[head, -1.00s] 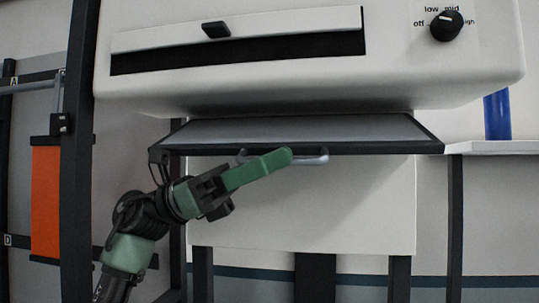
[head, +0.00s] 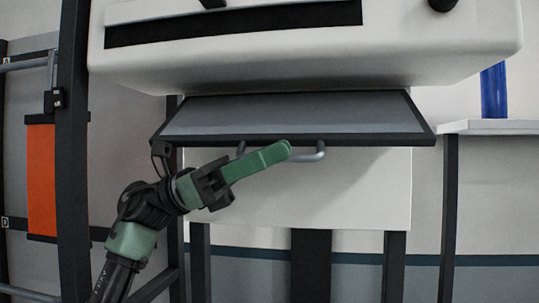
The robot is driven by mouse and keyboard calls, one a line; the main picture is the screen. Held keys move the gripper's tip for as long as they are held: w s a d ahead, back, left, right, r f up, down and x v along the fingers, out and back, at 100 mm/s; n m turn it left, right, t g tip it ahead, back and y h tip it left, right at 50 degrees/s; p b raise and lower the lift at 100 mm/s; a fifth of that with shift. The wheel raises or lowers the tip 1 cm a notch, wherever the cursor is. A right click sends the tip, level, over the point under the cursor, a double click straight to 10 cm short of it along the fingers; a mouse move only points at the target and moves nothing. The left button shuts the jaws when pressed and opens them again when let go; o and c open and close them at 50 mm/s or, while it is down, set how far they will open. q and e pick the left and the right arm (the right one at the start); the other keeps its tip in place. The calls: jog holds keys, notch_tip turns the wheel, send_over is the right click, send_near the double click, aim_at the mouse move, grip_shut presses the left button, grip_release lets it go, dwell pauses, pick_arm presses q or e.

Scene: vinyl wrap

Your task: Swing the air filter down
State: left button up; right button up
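The air filter (head: 290,113) is a grey panel in a dark frame under the white machine, tilted down toward me. Its grey bar handle (head: 309,157) hangs below the front edge. My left gripper (head: 283,152) has green fingers and lies across the handle, covering its middle. Only one finger shows clearly, so I cannot tell whether it is open or shut, or whether it grips the handle. My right gripper is not in view.
The white machine (head: 440,38) overhangs the filter. A dark post (head: 72,180) and an orange panel (head: 42,180) stand at the left. A white shelf (head: 490,127) with a blue cylinder (head: 493,92) is at the right. Below the filter is a white panel (head: 370,195).

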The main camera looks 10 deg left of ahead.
pick_arm(q)
jog(key=shift+a+f, duration=0.15)
jog(key=shift+a, duration=0.15)
jog(key=b+v, duration=0.2)
jog(key=v, duration=0.5)
jog(key=shift+w+a, duration=0.1)
jog(key=shift+a, duration=0.05)
